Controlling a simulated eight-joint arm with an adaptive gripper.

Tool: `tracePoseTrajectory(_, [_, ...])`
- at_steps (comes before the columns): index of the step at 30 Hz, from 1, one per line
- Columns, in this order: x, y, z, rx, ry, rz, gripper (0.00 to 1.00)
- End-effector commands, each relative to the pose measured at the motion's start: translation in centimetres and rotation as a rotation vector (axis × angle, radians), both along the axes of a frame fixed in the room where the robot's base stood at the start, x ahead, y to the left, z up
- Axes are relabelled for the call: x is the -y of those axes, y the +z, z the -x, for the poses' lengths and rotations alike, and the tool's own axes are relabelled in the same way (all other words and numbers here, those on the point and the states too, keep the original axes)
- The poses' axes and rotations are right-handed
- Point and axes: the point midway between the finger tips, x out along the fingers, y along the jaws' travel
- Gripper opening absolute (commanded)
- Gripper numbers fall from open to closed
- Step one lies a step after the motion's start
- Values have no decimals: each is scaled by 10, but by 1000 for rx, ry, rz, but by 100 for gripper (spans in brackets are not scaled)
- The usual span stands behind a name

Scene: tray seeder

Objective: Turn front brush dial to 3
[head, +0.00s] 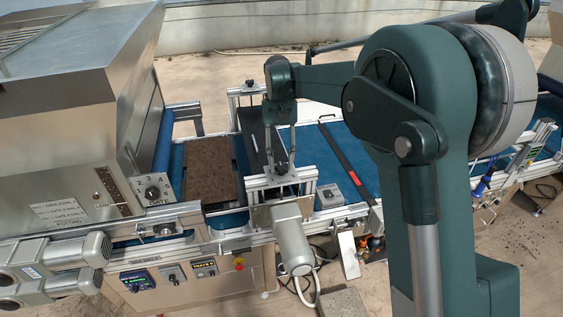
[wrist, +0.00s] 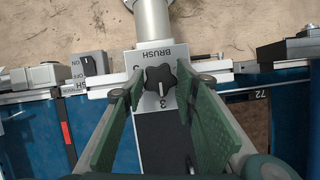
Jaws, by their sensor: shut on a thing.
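The front brush dial (wrist: 161,78) is a black star-shaped knob on a light plate marked BRUSH, which appears upside down in the wrist view. A white pointer line on the knob points down in that view, toward the 3 (wrist: 163,104). Another numeral at the knob's left is partly hidden. My gripper (wrist: 162,88) has its green fingers on either side of the knob, shut on it. In the head view my gripper (head: 281,168) reaches down to the metal bracket over the conveyor, and I cannot make out the dial there.
A grey motor (head: 291,240) hangs in front of the bracket. A soil-filled tray (head: 210,172) lies on the blue belt at left. Another dial (head: 152,192) is on the hopper. A grey switch box (head: 331,196) stands right of the bracket; an ON switch (wrist: 94,65) shows left of the dial.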

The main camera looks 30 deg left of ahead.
Motion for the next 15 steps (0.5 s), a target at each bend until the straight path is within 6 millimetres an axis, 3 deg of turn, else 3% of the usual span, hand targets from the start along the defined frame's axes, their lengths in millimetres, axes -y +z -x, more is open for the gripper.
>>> tracePoseTrajectory(14, [-1, 0, 0, 1, 17, -2, 17])
tracePoseTrajectory(15, [-1, 0, 0, 1, 17, -2, 34])
